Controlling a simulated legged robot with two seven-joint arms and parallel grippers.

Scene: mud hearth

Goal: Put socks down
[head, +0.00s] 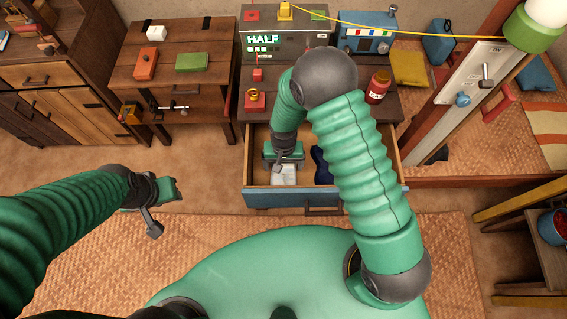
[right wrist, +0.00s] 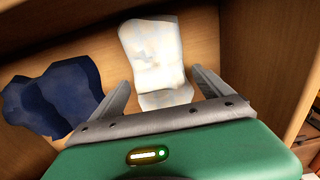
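A folded white sock bundle (head: 284,176) lies on the floor of the open drawer (head: 262,198). It also shows in the right wrist view (right wrist: 153,55), just past and between my fingers. A dark blue sock bundle (head: 320,164) lies beside it in the drawer, to the left in the right wrist view (right wrist: 52,98). My right gripper (head: 283,167) is inside the drawer over the white socks. Its fingers (right wrist: 161,84) are spread, with no visible grip on the cloth. My left gripper (head: 152,210) hangs over the floor, left of the drawer; its finger gap is unclear.
A wooden side table (head: 170,72) stands left. The woven mat (head: 230,225) before the drawer is clear.

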